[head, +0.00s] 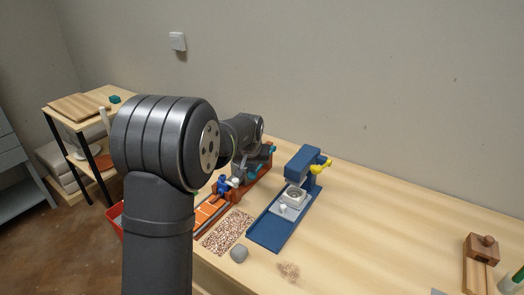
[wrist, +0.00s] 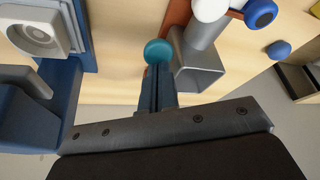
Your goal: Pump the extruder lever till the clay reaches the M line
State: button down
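The extruder has an orange-red base and a run-out tray (head: 210,213) with pale cross lines, right of my arm in the head view. I cannot read which line is M, and I cannot make out clay. A square grey metal barrel (wrist: 196,72) shows in the wrist view. A teal round knob (wrist: 158,50), apparently the lever's end, lies just beyond my fingertips. My gripper (wrist: 158,72) has its two narrow fingers together. I cannot tell whether they touch the knob. In the head view my arm hides much of the extruder.
A blue press (head: 270,228) with a yellow handle stands right of the extruder. A speckled mat (head: 228,232), a grey lump (head: 239,254) and a crumbly beige patch (head: 289,271) lie in front. A wooden block tool (head: 481,250) stands far right. The table between is clear.

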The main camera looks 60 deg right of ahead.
notch_tip(320, 180, up, 10)
jog(key=shift+f, duration=0.2)
dwell(0.7)
dwell(0.5)
jog(key=shift+f, duration=3.05)
jog(key=shift+f, duration=1.8)
notch_tip(320, 180, up, 10)
jog(key=shift+f, duration=0.15)
